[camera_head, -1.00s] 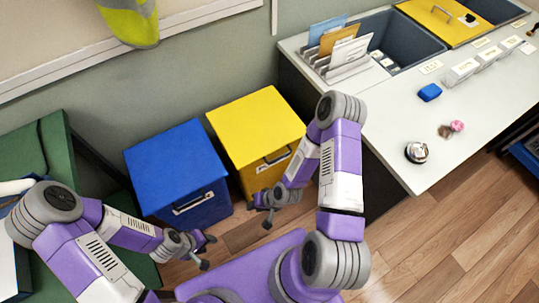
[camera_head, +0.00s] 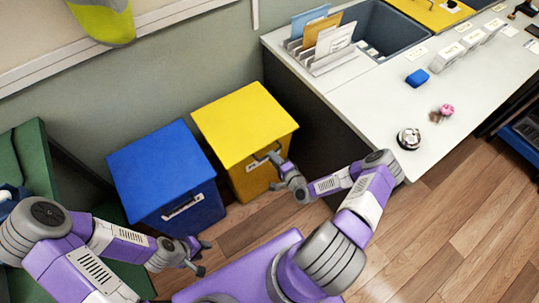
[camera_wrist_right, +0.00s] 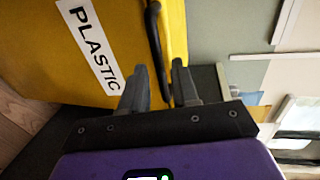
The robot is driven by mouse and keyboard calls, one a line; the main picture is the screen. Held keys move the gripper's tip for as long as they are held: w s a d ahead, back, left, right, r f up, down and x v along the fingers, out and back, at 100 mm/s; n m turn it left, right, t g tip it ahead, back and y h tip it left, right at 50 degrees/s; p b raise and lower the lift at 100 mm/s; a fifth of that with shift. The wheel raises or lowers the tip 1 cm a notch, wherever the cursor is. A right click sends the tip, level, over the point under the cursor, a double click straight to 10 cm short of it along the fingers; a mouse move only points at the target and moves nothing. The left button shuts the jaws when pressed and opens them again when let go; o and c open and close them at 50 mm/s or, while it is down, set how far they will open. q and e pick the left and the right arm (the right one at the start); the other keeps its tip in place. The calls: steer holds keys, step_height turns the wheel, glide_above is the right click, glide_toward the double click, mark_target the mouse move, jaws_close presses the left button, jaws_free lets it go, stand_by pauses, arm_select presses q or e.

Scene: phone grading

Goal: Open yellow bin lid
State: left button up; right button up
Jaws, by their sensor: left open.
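The yellow bin (camera_head: 245,185) stands on the floor against the wall with its yellow lid (camera_head: 243,122) closed. A dark handle (camera_head: 266,154) is on its front, near the lid's edge. My right gripper (camera_head: 277,172) is at this handle. In the right wrist view, the handle (camera_wrist_right: 154,40) runs between the fingers of the right gripper (camera_wrist_right: 158,68), which stand apart on either side of it. The bin's front (camera_wrist_right: 50,50) carries a white label reading PLASTIC (camera_wrist_right: 90,45). My left gripper (camera_head: 203,257) is open and empty, low in front of the blue bin.
A blue bin (camera_head: 165,175) with a closed lid stands just left of the yellow bin. A white-topped counter (camera_head: 375,100) rises close on the right, with a bell (camera_head: 408,139) near its edge. Wooden floor (camera_head: 245,228) is clear in front of the bins.

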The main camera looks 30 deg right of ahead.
steer(key=shift+x, duration=1.7)
steer(key=shift+c, duration=0.2)
jaws_close()
